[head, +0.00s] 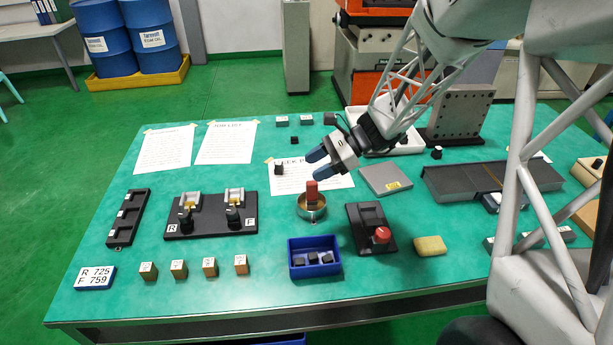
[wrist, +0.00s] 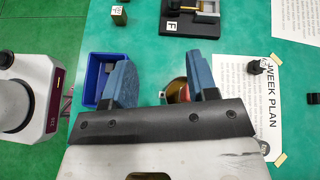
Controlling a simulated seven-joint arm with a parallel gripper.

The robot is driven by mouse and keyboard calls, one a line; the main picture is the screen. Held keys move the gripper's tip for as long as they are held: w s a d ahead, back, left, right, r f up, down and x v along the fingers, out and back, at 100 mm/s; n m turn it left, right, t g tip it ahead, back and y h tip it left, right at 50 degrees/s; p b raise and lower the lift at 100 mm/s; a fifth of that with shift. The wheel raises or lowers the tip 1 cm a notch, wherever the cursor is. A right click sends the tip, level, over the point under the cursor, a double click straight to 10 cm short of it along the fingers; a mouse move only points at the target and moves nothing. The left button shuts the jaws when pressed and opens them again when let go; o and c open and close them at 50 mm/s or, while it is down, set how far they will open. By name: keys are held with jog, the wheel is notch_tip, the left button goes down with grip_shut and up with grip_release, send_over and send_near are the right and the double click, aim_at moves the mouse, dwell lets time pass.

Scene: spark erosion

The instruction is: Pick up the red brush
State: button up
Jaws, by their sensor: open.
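A red upright piece, which looks like the red brush (head: 312,191), stands in a round brass-coloured dish (head: 312,212) near the middle of the table. My gripper (head: 320,164) is open and empty, its two blue fingers just above and behind the red piece in the head view. In the wrist view my gripper (wrist: 162,75) has its fingers wide apart. The dish (wrist: 177,92) shows between them, close to the right finger, which hides part of it. The red piece is only partly visible there. I see no contact between fingers and red piece.
A blue bin (head: 315,270) with dark blocks stands in front of the dish. A black stand with a red knob (head: 381,235) is to its right, beside a yellow sponge (head: 430,246). A black two-post fixture (head: 210,222) stands left. A paper sheet (head: 300,178) lies behind.

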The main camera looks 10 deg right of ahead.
aim_at(310, 182)
jog(key=w+f+m, duration=0.1)
jog(key=w+f+m+y, duration=0.1)
jog(key=w, duration=0.1)
jog(key=w+f+t, duration=0.1)
jog(key=w, duration=0.1)
jog(key=shift+w+d+f+m+y, duration=0.15)
jog(key=shift+d+f+m+y, duration=0.1)
jog(key=shift+m+y, duration=0.15)
jog(key=shift+f, duration=1.75)
jog(key=shift+f, duration=0.1)
jog(key=shift+f, duration=0.6)
jog(key=shift+a+f, duration=0.4)
jog(key=shift+f, duration=0.3)
jog(key=shift+a+f, duration=0.4)
jog(key=shift+f, duration=0.25)
jog(key=shift+a+f, duration=0.2)
jog(key=shift+a, duration=0.4)
